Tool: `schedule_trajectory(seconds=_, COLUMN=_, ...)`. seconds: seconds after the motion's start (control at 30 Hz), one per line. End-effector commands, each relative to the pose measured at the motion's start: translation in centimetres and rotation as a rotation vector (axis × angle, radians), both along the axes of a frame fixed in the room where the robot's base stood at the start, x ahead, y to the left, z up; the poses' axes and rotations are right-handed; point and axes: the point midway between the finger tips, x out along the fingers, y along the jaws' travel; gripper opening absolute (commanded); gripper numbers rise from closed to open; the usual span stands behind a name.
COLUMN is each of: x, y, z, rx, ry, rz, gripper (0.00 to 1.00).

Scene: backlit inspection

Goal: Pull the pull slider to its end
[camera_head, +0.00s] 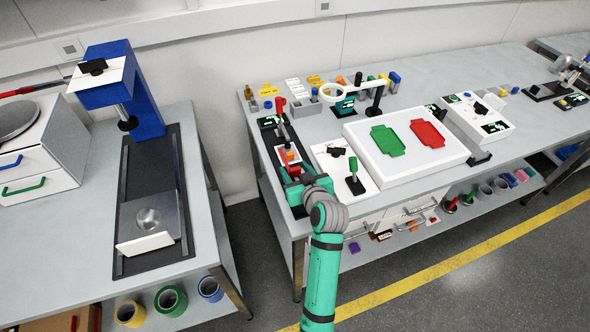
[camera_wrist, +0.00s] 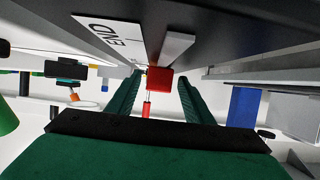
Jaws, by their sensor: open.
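The pull slider's red block (camera_wrist: 159,78) shows in the wrist view between the fingers of my gripper (camera_wrist: 159,82). The fingers stand open on either side of it, with gaps visible; I cannot tell whether either touches it. A pale strip (camera_wrist: 170,45) leads to the block, beside a white plate marked END (camera_wrist: 112,34). In the head view my gripper (camera_head: 291,178) is low over the dark slider panel (camera_head: 270,150) at the bench's left end. The red block is partly hidden there by my gripper.
A red-handled lever (camera_head: 280,104) stands behind the slider. A white box with a green lever (camera_head: 353,170) is close on the right, then a light panel with green (camera_head: 387,141) and red (camera_head: 427,134) trays. A gap separates the left bench with a blue press (camera_head: 140,95).

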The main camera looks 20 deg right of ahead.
Motion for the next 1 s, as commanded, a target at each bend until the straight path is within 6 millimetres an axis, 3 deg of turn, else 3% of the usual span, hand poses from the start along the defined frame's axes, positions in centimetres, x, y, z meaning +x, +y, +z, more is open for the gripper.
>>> schedule_trajectory(seconds=0.3, x=0.3, y=0.1, z=-0.1, rx=-0.001, ry=0.0, rz=0.001, gripper=0.47)
schedule_trajectory(seconds=0.33, x=0.3, y=0.2, z=-0.1, rx=0.0, ry=0.0, rz=0.002, gripper=0.45)
schedule_trajectory(seconds=0.5, x=0.4, y=0.6, z=-0.1, rx=0.0, ry=0.0, rz=0.008, gripper=0.04)
schedule_trajectory(seconds=0.53, x=0.5, y=0.6, z=-0.1, rx=-0.001, ry=0.0, rz=0.009, gripper=0.0)
schedule_trajectory(seconds=0.67, x=0.3, y=0.6, z=-0.1, rx=-0.001, ry=0.0, rz=0.008, gripper=0.0)
schedule_trajectory(seconds=0.77, x=-0.7, y=0.5, z=-0.2, rx=0.0, ry=0.0, rz=0.006, gripper=0.0)
schedule_trajectory(seconds=1.0, x=-6.2, y=0.1, z=-0.3, rx=0.003, ry=0.001, rz=0.001, gripper=0.0)
